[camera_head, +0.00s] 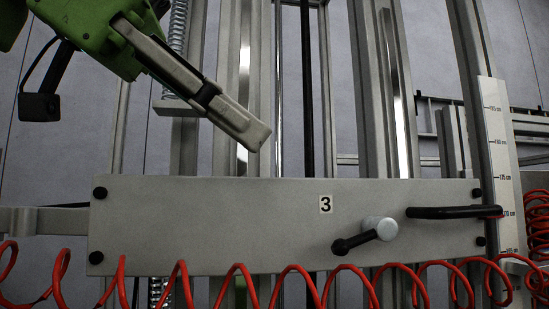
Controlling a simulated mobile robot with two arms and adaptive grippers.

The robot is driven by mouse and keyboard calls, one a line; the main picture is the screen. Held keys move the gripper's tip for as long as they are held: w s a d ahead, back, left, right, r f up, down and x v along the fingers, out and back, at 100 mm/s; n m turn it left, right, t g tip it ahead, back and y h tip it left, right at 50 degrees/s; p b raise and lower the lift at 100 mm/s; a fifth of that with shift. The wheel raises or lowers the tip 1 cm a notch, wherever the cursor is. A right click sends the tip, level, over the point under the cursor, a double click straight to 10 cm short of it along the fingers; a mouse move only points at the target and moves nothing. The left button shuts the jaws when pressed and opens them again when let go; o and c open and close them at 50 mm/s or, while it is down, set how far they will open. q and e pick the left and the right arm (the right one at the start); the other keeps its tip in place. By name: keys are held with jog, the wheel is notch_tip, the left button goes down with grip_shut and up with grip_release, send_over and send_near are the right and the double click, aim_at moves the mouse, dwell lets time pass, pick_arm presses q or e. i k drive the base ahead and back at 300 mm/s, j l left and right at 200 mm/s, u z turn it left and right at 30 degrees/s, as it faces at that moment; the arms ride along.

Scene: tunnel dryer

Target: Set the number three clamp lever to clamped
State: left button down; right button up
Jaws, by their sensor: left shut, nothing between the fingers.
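The clamp lever (357,242) has a black handle with a round knob end and a grey cylindrical hub (380,228). It sits on the right half of a grey plate (200,215), below and right of a label with the number 3 (326,204). The handle points left and slightly down from the hub. My left gripper (254,136) comes in from the upper left, shut and empty. Its tip is above the plate's top edge, up and left of the lever, and apart from it. My right gripper is not in view.
A black bar handle (450,212) sticks out at the plate's right end, close to the hub. A red coiled hose (240,268) runs along the plate's lower edge. A measuring scale (497,150) stands at the right. Metal posts (385,90) rise behind the plate.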

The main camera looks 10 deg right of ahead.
aim_at(382, 228)
jog(key=k+j, duration=0.1)
jog(key=j, duration=1)
jog(key=k+j, duration=0.15)
jog(key=j, duration=0.95)
jog(key=k, duration=0.05)
